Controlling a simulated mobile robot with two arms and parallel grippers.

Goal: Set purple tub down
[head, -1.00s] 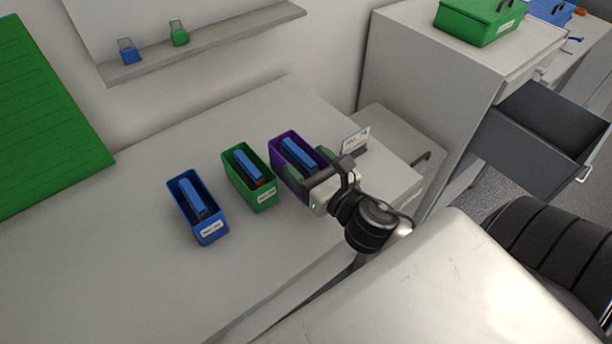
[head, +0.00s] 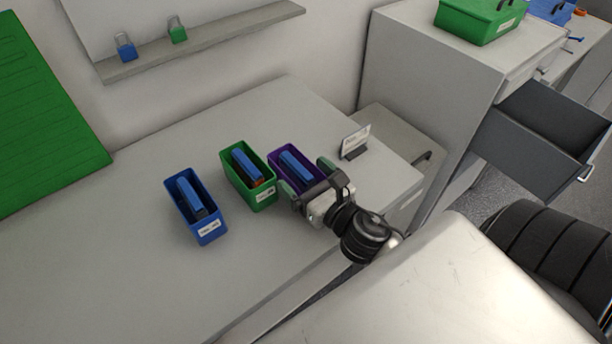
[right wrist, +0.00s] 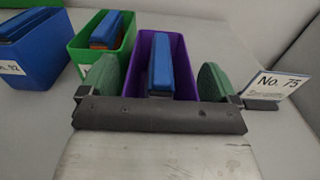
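The purple tub (head: 286,149) stands upright on the worktop, at the right end of a row of three tubs, with a blue block (head: 296,165) inside. In the right wrist view the purple tub (right wrist: 182,48) is straight ahead. My right gripper (head: 308,183) is at its near end, with the green finger pads spread wide. The right wrist view shows the open gripper (right wrist: 157,88) with one pad on each side of the tub and a gap beside each wall. The near lower part of the tub is hidden by the gripper. My left gripper is not in view.
A green tub (head: 262,198) stands close left of the purple tub, and a blue tub (head: 209,232) farther left. A "No. 75" card (right wrist: 280,85) stands just right of the right finger. The front left worktop (head: 120,260) is clear. A dark drawer (head: 550,135) hangs open at right.

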